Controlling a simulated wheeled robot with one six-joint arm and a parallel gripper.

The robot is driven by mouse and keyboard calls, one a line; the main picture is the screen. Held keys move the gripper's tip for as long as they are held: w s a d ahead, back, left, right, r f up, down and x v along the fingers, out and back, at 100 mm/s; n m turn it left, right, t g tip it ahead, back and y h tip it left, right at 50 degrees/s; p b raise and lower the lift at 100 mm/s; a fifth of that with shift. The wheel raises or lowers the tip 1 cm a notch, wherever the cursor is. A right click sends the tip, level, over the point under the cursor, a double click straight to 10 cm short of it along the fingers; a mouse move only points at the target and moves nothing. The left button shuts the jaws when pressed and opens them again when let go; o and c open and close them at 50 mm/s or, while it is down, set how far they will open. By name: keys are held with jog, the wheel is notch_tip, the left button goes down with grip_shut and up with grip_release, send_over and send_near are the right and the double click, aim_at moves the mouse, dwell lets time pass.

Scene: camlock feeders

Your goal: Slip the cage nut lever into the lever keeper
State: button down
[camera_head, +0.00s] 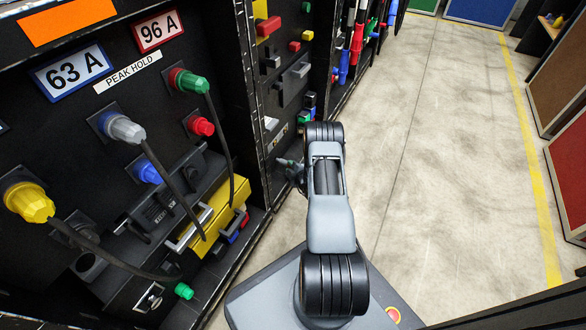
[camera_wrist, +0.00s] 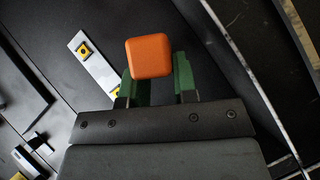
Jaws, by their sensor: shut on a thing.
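My gripper (camera_wrist: 156,82) shows in the wrist view with two green fingers. Between them is an orange block with rounded corners (camera_wrist: 150,56), seen end-on; I take it for the handle end of the cage nut lever. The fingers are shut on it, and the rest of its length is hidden. In the wrist view a pale strip with yellow square fittings (camera_wrist: 97,66) lies to the left of the orange block, apart from it; I cannot tell whether it is the lever keeper. In the head view my gripper is small and mostly hidden beside the dark cabinet.
A black panel on the left carries a yellow plug (camera_head: 29,202), a grey plug (camera_head: 122,128) and a green plug (camera_head: 188,81) with hanging cables. A yellow box (camera_head: 214,222) juts out low. Coloured handles (camera_head: 356,45) hang further back. The concrete floor (camera_head: 440,150) to the right is clear.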

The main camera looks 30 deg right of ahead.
aim_at(284, 163)
jog(key=shift+w+a, duration=0.2)
jog(key=shift+w, duration=0.15)
jog(key=shift+w+a, duration=0.2)
jog(key=shift+w, duration=0.25)
jog(key=shift+w+a, duration=0.1)
jog(key=shift+w+a, duration=0.25)
jog(key=shift+w, duration=0.2)
jog(key=shift+w+a, duration=0.15)
jog(key=shift+w, duration=0.2)
jog(key=shift+w+a, duration=0.1)
jog(key=shift+w, duration=0.15)
jog(key=c, duration=0.8)
grip_release()
jog(key=shift+s, duration=0.1)
